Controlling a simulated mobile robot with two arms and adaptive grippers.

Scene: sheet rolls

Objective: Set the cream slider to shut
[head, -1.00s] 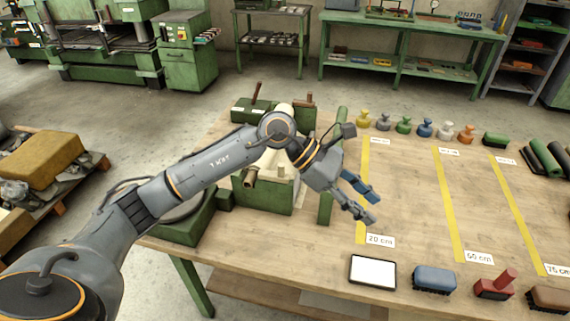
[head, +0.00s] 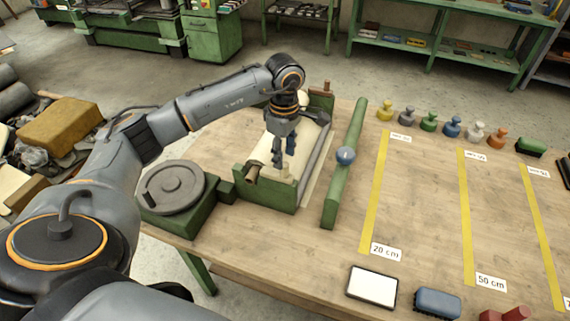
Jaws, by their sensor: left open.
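A green roller machine (head: 262,196) stands at the left of the bench, with a pale sheet or roll inside its frame. A small cream piece (head: 284,173), which looks like the slider, sits near the front end of the frame. Its exact setting cannot be told from here. My left gripper (head: 284,158) points down over the machine, open, with its fingertips just above or beside the cream piece. I cannot tell whether they touch it. The gripper and wrist hide part of the pale sheet. My right gripper is not in view.
A green bar with a blue-grey knob (head: 345,156) stands right of the machine. A round grey wheel (head: 171,187) is at its left. Colored knobbed pieces line the back, with yellow strips (head: 375,190) on open bench. A white pad (head: 372,286) and blue brush (head: 437,303) lie in front.

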